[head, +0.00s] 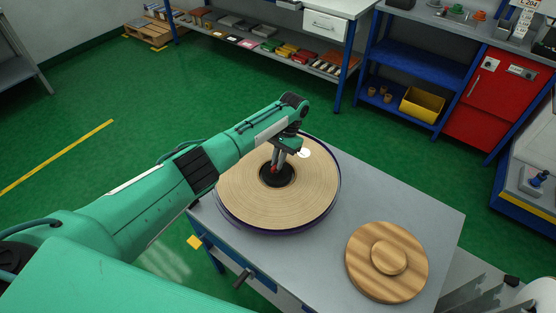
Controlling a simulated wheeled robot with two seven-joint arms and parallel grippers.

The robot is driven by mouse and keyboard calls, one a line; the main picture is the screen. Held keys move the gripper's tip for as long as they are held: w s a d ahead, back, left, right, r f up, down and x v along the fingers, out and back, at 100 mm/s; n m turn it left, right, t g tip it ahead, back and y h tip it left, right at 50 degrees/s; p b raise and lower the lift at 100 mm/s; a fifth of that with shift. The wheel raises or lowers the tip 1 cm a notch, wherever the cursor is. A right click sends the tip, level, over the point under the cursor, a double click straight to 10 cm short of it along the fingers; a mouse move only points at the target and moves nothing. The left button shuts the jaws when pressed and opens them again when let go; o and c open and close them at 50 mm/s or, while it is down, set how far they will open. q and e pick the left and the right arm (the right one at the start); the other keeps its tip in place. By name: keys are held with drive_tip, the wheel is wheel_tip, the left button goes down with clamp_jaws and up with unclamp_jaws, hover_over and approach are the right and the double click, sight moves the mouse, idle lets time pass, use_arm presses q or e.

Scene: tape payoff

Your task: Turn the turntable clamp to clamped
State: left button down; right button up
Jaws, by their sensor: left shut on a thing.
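The turntable (238,222) stands on a grey table, with a wide tan tape roll (310,200) lying flat on it and a dark rim showing around it. At the roll's middle is a black round hub with a small red part, the clamp (268,180). My left gripper (275,167) points down over the hub, shut on the red part of the clamp. The gripper and wrist partly hide the clamp, so its setting cannot be read. My right gripper is not in view.
A round wooden piece with a raised knob (388,262) lies on the right of the grey table (425,212). A dark handle (243,278) sticks out at the table's front. Shelves, a yellow bin (421,105) and a red cabinet (490,100) stand behind. Green floor is open at left.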

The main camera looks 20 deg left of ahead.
use_arm(q)
drive_tip(key=shift+w+r, duration=0.1)
drive_tip(key=c, duration=1.5)
unclamp_jaws()
drive_tip(key=v, duration=1.3)
drive_tip(key=shift+w+r+b, duration=0.15)
drive_tip(key=shift+r+b, duration=0.15)
drive_tip(key=shift+b, duration=0.1)
